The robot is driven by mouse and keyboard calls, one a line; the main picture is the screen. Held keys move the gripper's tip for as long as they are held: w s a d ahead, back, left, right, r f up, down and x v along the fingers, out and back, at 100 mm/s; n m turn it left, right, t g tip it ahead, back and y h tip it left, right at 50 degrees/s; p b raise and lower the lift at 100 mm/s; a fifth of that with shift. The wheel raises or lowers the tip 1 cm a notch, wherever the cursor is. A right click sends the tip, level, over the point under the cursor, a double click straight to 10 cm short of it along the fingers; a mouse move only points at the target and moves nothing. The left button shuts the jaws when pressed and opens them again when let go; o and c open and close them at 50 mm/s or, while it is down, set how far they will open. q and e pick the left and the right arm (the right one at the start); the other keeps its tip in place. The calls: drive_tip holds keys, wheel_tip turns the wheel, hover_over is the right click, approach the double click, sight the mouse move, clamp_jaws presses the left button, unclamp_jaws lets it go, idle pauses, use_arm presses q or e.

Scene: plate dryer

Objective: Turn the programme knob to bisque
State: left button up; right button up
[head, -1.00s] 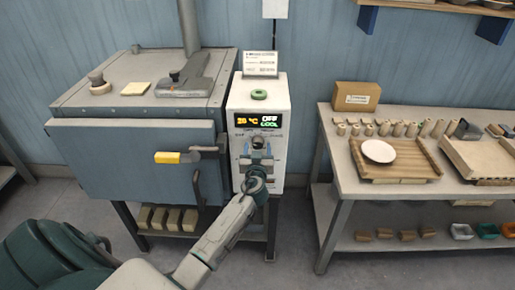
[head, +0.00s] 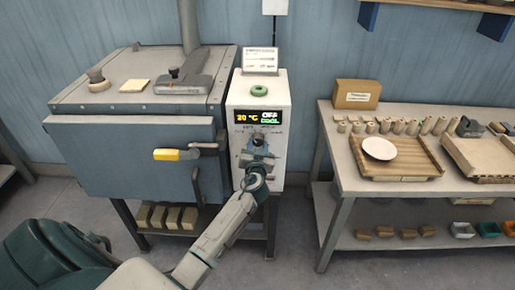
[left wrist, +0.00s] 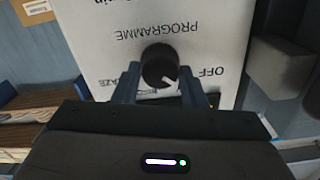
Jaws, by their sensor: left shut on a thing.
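The programme knob (left wrist: 160,64) is black and round, on the white front of the control box (head: 277,100). In the left wrist view the panel appears upside down, with the word PROGRAMME above the knob and OFF to its right. The knob's white pointer mark points toward the lower right of that view. Another label at the lower left is partly covered and reads in part "AZE"; I cannot make out the bisque label. My left gripper (left wrist: 160,88) is shut on the knob, one finger on each side. My right gripper is not in view.
The grey-blue kiln (head: 135,145) stands left of the box, its yellow-tipped handle (head: 176,154) sticking out near my arm. A display (head: 257,117) reads a temperature and OFF. A workbench (head: 345,175) stands right.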

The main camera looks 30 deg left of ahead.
use_arm(q)
drive_tip(key=m+b, duration=0.1)
drive_tip(key=m, duration=0.1)
drive_tip(key=shift+f+m, duration=0.1)
drive_tip(key=shift+m, duration=0.3)
drive_tip(key=m, duration=0.3)
drive_tip(key=shift+m, duration=0.3)
drive_tip(key=m, duration=0.3)
drive_tip(key=shift+m, duration=1.8)
drive_tip(key=shift+m+p, duration=0.3)
drive_tip(key=o, duration=1)
